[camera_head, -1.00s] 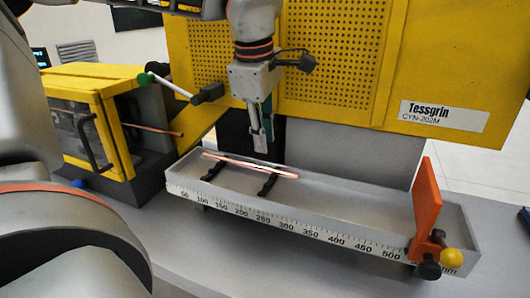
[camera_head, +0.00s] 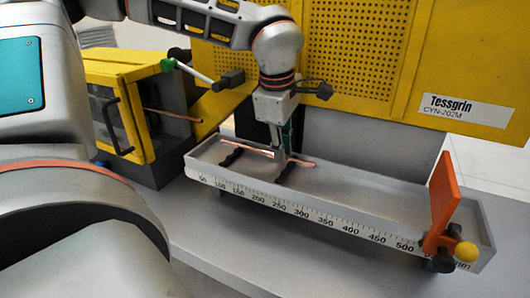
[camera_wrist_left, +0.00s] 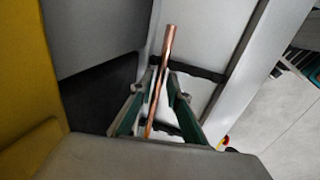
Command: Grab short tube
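The short copper tube (camera_head: 250,148) lies along the grey measuring tray (camera_head: 350,228), resting across two black supports. It also shows in the left wrist view (camera_wrist_left: 168,48), running between the fingers. My left gripper (camera_head: 279,154) points down at the tube, with its fingertips at tube height. In the left wrist view the left gripper (camera_wrist_left: 161,90) has its green-sided fingers apart, one on each side of the tube, with gaps visible. The gripper hides part of the tube. My right gripper is in neither view.
A yellow machine (camera_head: 118,68) with a dark window stands at the left, with another copper tube (camera_head: 172,114) sticking out. A yellow perforated panel (camera_head: 350,50) rises behind the tray. An orange plate (camera_head: 442,200) with a yellow knob (camera_head: 467,251) stands at the tray's right end.

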